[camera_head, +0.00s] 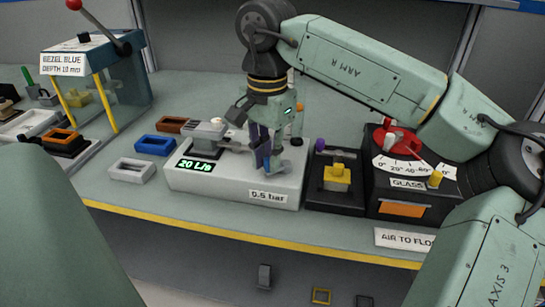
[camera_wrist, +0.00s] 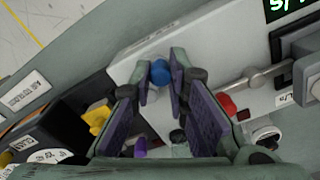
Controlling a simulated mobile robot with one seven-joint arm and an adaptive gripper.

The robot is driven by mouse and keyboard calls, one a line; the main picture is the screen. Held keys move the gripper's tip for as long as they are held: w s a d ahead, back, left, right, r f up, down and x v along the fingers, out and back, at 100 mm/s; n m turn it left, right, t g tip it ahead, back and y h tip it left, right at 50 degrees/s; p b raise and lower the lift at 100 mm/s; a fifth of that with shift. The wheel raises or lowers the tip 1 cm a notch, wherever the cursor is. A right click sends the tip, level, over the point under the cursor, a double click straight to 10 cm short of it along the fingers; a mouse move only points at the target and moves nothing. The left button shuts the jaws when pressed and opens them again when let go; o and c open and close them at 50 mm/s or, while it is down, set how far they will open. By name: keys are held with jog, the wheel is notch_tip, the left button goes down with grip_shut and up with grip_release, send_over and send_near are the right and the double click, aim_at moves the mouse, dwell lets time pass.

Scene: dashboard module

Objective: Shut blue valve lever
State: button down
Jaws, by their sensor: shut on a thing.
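The blue valve lever (camera_wrist: 160,72) shows its rounded blue end between my fingertips in the wrist view. It belongs to the pale grey valve module (camera_head: 225,184), which has a green "20 L/s" display and a "0.5 bar" label. My gripper (camera_head: 267,163) points down over the right part of this module in the head view. In the wrist view, my gripper (camera_wrist: 161,68) has its two purple-padded fingers on either side of the blue end, shut on it. In the head view my fingers largely hide the lever, so its angle is hard to tell.
A red knob (camera_wrist: 227,105) is close to my right finger in the wrist view. A black unit with a yellow knob (camera_head: 337,176) and a red-topped dial unit (camera_head: 396,206) stand right of the module. Small blue (camera_head: 155,145) and white (camera_head: 131,170) frames lie left.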

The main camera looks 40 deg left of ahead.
jog(key=m, duration=0.1)
jog(key=a+m, duration=0.1)
jog(key=m, duration=0.2)
jog(key=shift+w+a+m, duration=0.3)
jog(key=shift+w, duration=0.1)
jog(key=shift+w+a+m, duration=0.25)
jog(key=shift+w+m, duration=0.05)
jog(key=shift+m, duration=0.75)
jog(key=shift+w+a+m, duration=0.25)
jog(key=shift+m, duration=0.8)
jog(key=c, duration=1.5)
grip_release()
jog(key=shift+c, duration=0.2)
notch_tip(320, 180, up, 12)
